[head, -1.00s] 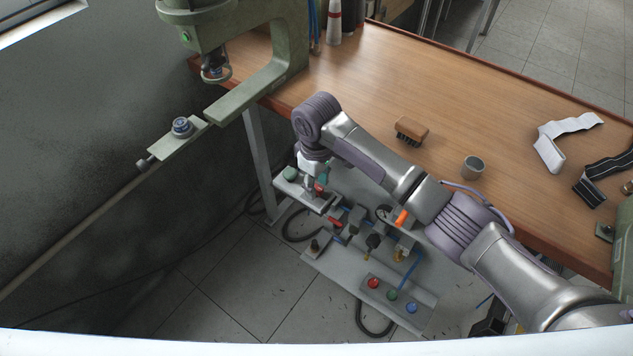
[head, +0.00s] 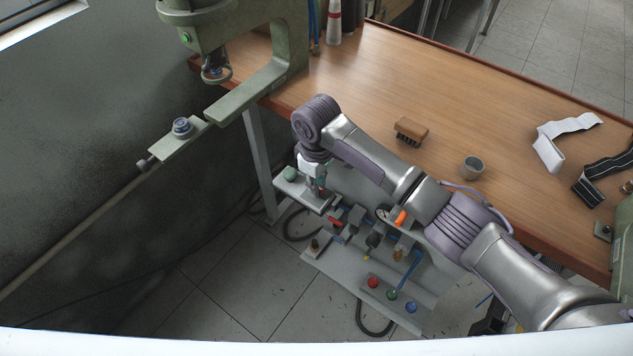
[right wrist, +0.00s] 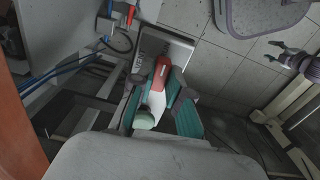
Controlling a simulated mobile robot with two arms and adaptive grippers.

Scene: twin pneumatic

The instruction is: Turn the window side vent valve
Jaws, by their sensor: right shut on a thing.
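The window side vent valve has a red handle, which shows in the right wrist view (right wrist: 162,72) on a pale plate with dark lettering, partly cut off, that seems to read "VENT". My right gripper (right wrist: 160,105) has its teal fingers on either side of the handle and is shut on it. In the head view my right gripper (head: 315,188) points down at the plate (head: 290,188) below the table's near edge. There the wrist and fingers mostly hide the handle.
A green dome (head: 290,173) sits on the plate's left end, close to my fingers. Nearby are another red handle (head: 335,222), hoses and a button box (head: 392,294). A wooden table (head: 450,110) edges my forearm. A green press (head: 285,60) stands at the back left.

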